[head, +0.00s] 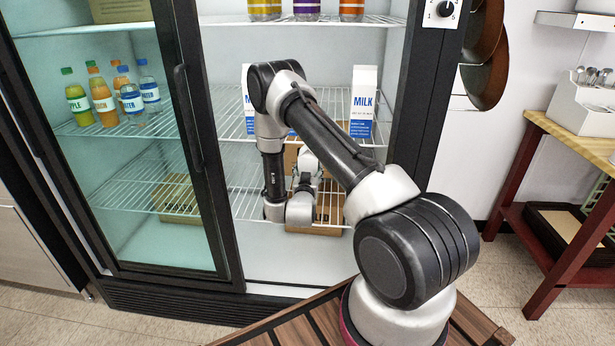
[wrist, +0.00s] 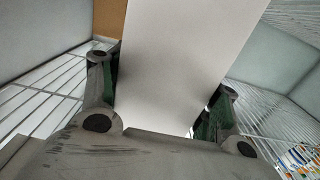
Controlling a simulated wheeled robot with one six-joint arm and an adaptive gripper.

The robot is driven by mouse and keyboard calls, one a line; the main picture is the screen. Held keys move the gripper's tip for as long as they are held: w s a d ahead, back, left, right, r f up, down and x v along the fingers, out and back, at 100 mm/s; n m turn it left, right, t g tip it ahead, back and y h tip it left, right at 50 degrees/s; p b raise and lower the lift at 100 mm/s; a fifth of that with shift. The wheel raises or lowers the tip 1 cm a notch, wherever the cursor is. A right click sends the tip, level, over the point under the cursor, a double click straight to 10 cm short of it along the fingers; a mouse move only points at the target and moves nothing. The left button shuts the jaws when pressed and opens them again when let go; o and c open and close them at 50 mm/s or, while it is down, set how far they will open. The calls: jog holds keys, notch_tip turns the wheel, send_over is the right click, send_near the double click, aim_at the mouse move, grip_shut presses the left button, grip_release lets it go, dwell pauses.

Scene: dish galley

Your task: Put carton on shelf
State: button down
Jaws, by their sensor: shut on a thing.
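A white carton (wrist: 190,55) fills the middle of the wrist view, with plain faces toward the camera. My gripper (wrist: 164,90) is shut on it, with one finger against each side. In the head view my gripper (head: 307,165) is inside the open right half of the fridge, near the middle wire shelf (head: 235,165). The held carton is not clearly visible there, hidden by my arm. I cannot tell whether its base touches a shelf.
Milk cartons (head: 363,100) stand on the wire shelf above, one partly behind my arm. Brown boxes sit lower, one behind the glass door (head: 190,150). Bottles (head: 105,98) stand at left. The dark fridge frame (head: 425,100) bounds the opening at right.

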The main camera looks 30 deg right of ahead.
jog(key=shift+w+f, duration=0.1)
jog(key=shift+f, duration=3.2)
jog(key=shift+f, duration=0.15)
jog(key=shift+c, duration=1.8)
grip_release()
jog(key=shift+s+a, duration=0.1)
jog(key=shift+s, duration=0.15)
jog(key=v, duration=1.1)
jog(key=shift+s, duration=0.2)
jog(key=shift+a, duration=0.15)
